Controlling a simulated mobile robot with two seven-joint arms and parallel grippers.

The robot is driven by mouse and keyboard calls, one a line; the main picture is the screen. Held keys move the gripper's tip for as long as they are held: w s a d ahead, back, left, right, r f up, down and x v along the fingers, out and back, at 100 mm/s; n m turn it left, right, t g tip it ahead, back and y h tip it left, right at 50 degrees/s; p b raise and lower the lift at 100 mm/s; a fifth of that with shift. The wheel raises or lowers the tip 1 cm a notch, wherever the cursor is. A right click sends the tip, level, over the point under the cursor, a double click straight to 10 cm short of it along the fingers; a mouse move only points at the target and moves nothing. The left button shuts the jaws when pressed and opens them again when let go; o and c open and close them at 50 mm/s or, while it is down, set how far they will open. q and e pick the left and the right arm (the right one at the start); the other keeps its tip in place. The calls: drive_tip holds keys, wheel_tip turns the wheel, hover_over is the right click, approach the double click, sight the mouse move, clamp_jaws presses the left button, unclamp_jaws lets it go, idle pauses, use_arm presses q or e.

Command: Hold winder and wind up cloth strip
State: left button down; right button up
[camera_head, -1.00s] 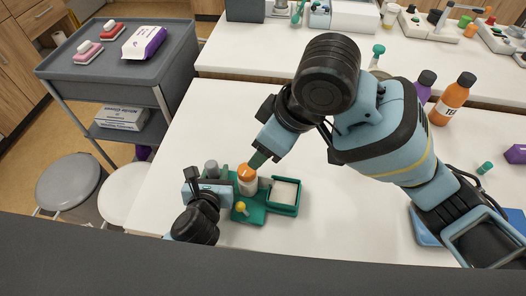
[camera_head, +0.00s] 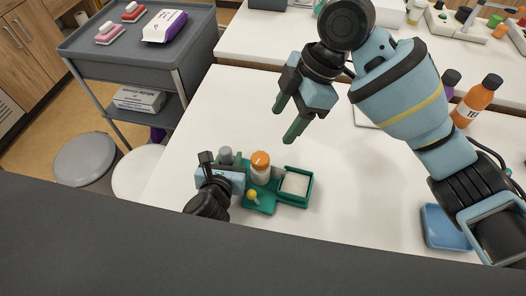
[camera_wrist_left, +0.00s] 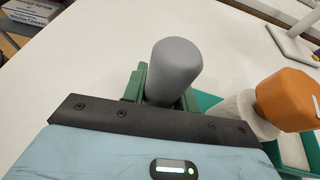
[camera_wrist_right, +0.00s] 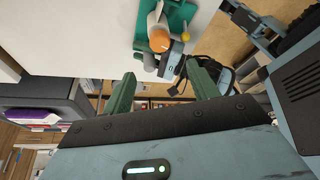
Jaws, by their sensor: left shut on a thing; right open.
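The winder is a green base (camera_head: 262,200) on the white table, with a grey upright post, an orange-topped white piece (camera_head: 260,164), a yellow knob (camera_head: 252,195) and a green tray (camera_head: 308,190) holding white material. I cannot tell clearly which part is the cloth strip. My left gripper (camera_head: 232,166) is shut on the grey post (camera_wrist_left: 175,70), whose rounded top sticks up between the green fingers in the left wrist view. My right gripper (camera_head: 286,122) is open and empty, raised above and behind the winder. The right wrist view shows the orange top (camera_wrist_right: 159,40) beyond its spread fingers.
A grey cart (camera_head: 118,45) with pink and red items and a purple-white pack stands at the left. Orange bottle (camera_head: 476,100) and blue tray (camera_head: 440,228) are at the right. Two stools stand at the left. The table's middle is clear.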

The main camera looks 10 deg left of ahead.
sight(261, 158)
drive_tip(key=x, duration=1.2)
drive_tip(key=c, duration=1)
